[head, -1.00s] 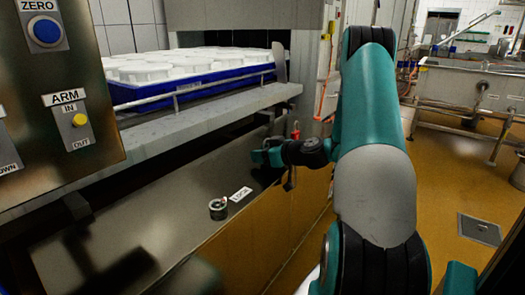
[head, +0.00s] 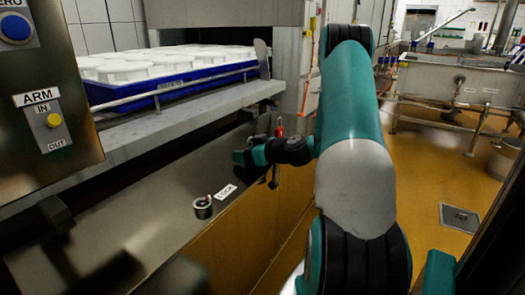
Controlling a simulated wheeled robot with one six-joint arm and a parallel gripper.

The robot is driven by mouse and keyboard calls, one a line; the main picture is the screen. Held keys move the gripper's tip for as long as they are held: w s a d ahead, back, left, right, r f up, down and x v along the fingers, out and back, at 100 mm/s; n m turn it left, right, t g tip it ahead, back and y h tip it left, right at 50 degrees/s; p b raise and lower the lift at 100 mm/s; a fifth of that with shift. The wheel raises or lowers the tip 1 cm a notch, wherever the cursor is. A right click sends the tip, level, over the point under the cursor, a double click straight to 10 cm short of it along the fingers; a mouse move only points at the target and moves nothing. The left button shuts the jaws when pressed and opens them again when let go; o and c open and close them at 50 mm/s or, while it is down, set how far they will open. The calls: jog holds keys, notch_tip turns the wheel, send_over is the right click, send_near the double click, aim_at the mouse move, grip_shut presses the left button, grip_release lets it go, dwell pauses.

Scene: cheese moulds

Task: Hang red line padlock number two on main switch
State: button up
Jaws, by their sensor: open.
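A small red thing (head: 279,128), which looks like a padlock, shows just above and behind my wrist, by the far end of the steel front panel. I cannot tell its number or what it hangs on. My gripper (head: 244,157) is open and points left, close to the steel panel; its fingers are small and dark in the head view. I see nothing between them. A round dark switch with a pale rim (head: 203,207) sits on the panel, left of and below my gripper. A white label (head: 226,191) is beside it, its text too small to read.
A blue tray (head: 170,92) of white moulds stands on the steel shelf above. A control box (head: 75,95) with blue and yellow buttons is at the left. Open ochre floor (head: 435,175) with a drain lies to the right, with a steel tank (head: 450,85) behind.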

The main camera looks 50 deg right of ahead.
jog(key=p+v, duration=0.2)
jog(key=v, duration=1.5)
jog(key=shift+s+d, duration=0.25)
